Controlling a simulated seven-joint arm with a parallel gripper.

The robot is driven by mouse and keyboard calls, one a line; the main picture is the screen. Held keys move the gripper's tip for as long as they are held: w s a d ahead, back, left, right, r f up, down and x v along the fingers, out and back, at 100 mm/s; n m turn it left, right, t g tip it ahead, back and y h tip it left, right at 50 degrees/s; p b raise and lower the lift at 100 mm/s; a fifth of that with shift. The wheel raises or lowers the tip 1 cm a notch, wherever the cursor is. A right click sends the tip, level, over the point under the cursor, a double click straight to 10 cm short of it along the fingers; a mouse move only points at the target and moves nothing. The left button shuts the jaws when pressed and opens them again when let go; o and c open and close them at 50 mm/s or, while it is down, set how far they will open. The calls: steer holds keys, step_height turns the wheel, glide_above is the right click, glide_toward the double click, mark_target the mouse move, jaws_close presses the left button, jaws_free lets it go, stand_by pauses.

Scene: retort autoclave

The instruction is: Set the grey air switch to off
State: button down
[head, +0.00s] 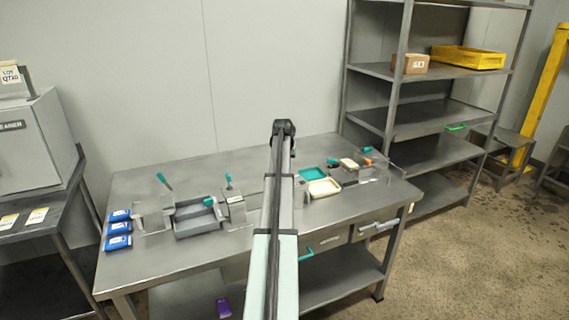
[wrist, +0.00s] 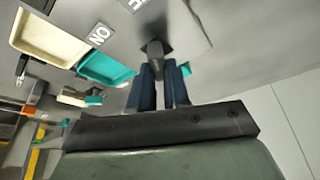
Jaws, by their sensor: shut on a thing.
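The grey air switch (wrist: 156,46) shows in the wrist view as a dark grey lever on a grey panel (wrist: 190,30). My gripper (wrist: 160,66) is shut on the lever, with one dark blue finger on each side. A white ON label (wrist: 99,36) is on the panel, to the left of the lever. Another label at the top edge is cut off. In the head view my arm hides the switch and my gripper's fingers.
A cream tray (head: 324,187) and a teal tray (head: 312,173) lie right of my arm on the steel bench (head: 145,266). Teal-handled fixtures (head: 155,212) and blue packs (head: 118,228) stand to the left. A steel shelf (head: 420,120) rises behind right.

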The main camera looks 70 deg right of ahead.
steer(key=c, duration=1.1)
jaws_free()
steer(key=v, duration=1.3)
steer(key=shift+r, duration=0.4)
steer(key=shift+a, duration=0.1)
